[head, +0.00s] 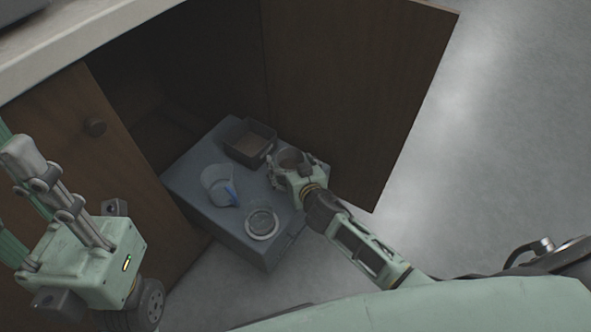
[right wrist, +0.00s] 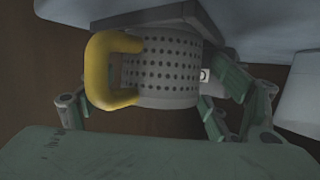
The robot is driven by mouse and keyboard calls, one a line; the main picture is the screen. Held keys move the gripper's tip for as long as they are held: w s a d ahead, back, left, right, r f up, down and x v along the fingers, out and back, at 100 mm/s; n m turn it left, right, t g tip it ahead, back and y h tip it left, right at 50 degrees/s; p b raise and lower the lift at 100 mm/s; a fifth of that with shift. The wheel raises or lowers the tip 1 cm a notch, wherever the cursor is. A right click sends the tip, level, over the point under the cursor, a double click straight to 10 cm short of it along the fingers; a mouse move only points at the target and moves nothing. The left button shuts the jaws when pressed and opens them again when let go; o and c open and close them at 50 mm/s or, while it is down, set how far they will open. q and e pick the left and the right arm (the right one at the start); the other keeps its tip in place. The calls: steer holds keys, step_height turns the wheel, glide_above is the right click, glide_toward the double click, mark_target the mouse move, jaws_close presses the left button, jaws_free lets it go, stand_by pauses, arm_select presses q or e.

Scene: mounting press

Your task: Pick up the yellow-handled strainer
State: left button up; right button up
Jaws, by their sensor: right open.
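The strainer (right wrist: 165,72) is a grey perforated cup with a yellow handle (right wrist: 97,70). In the right wrist view it sits between the fingers of my right gripper (right wrist: 168,98), with the handle to the left. The fingers are open around it; contact cannot be told. In the head view my right gripper (head: 285,165) is over the right part of the grey box top, and the strainer's rim (head: 290,157) shows at its fingers. The yellow handle is hidden there.
The grey box (head: 192,178) stands in an open wooden cabinet. On it are a clear beaker with a blue mark (head: 216,183), a round glass dish (head: 261,222) and a dark square container (head: 249,138). The open door (head: 355,90) is close behind my right gripper.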

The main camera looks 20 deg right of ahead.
steer(key=shift+c, duration=0.4)
steer(key=c, duration=1.1)
steer(key=shift+c, duration=0.3)
steer(key=shift+r, duration=0.15)
steer(key=shift+c, duration=0.2)
